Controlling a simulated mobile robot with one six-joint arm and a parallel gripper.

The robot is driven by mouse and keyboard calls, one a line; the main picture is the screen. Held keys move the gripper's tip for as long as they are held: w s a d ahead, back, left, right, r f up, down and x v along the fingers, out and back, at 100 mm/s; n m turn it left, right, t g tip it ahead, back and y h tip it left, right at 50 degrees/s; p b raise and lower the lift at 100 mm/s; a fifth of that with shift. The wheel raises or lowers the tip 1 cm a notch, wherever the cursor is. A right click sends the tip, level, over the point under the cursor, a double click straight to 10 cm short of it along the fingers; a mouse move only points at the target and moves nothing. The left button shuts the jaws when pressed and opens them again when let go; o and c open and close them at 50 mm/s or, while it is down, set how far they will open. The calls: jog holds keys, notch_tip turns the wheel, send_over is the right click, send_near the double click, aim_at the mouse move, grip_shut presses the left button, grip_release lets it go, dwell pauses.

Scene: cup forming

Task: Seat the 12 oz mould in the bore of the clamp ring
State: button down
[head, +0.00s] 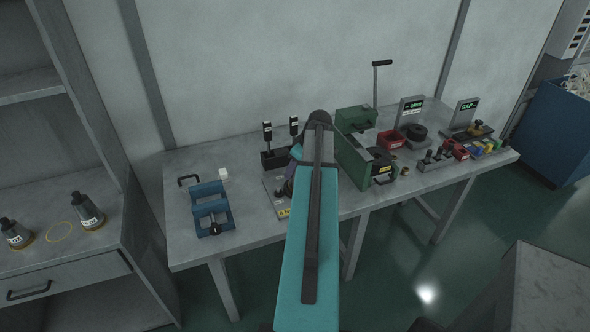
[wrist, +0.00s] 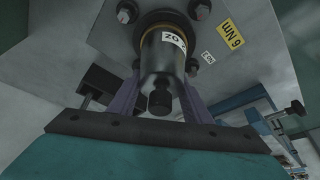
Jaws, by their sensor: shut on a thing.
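My gripper (wrist: 162,84) is shut on the 12 oz mould (wrist: 158,62), with a purple finger on each side. The mould is a dark cylinder with a white label and a black knob towards the wrist camera. Its far end is at the round opening of the clamp ring (wrist: 164,17), on a grey plate with bolts and a yellow "6 Nm" label. I cannot tell how deep it sits in the bore.
Two dark moulds (head: 87,210) stand on the left cabinet beside an empty yellow circle (head: 59,231). A blue fixture (head: 212,208) and a white cube (head: 223,173) are on the bench left of my arm. A green press (head: 352,160) stands close on its right.

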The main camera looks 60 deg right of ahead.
jog(key=shift+f, duration=0.7)
jog(key=shift+f, duration=0.1)
jog(key=c, duration=0.9)
grip_release()
jog(key=shift+c, duration=0.2)
jog(key=shift+r, duration=0.25)
jog(key=shift+b+v, duration=1.25)
jog(key=shift+v, duration=4.6)
